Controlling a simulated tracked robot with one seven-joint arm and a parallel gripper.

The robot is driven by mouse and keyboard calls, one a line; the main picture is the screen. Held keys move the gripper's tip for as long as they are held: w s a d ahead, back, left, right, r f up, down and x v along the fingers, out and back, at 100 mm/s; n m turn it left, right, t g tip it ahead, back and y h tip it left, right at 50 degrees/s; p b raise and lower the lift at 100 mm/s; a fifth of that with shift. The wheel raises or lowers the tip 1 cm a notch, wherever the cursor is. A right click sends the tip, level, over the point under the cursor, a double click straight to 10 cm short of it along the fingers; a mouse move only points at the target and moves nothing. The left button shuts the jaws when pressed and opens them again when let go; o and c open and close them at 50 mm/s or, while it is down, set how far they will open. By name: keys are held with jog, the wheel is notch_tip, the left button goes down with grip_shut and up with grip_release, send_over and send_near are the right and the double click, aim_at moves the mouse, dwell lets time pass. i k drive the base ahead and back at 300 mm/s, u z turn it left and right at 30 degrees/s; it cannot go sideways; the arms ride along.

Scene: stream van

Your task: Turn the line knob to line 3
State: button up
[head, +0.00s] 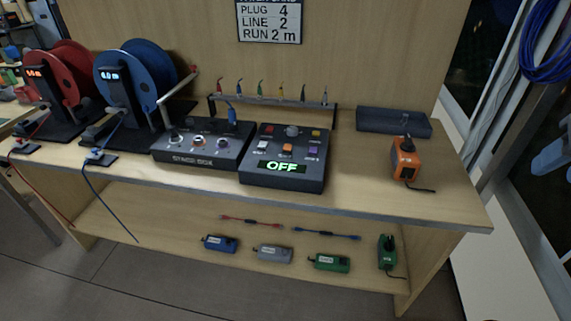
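A dark control box (257,178) stands on the bench, and its green display (282,167) reads OFF. A round grey knob (292,131) sits at its top middle, among several coloured buttons; its pointer setting is too small to read. Left of it, a dark box labelled STAGE BOX (192,160) carries several small round knobs (196,141) and a blue plug (231,116). I cannot read a label that tells which knob is the line knob. A wall sign (268,22) reads PLUG 4, LINE 2, RUN 2 m. My gripper is not in view.
Red (75,70) and blue (145,65) cable reels stand at left. A rack of coloured plugs (270,102) is behind the boxes. An orange device (404,158) and dark tray (395,122) are at right. Several small devices and cables lie on the lower shelf (160,222).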

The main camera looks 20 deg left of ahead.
aim_at(291, 131)
jog(key=z, duration=0.15)
jog(key=k, duration=0.15)
jog(key=u, duration=0.8)
jog(key=i, duration=0.95)
jog(key=u, duration=0.65)
jog(key=k, duration=0.9)
jog(key=u, duration=0.15)
jog(key=i, duration=0.9)
jog(key=z, duration=0.05)
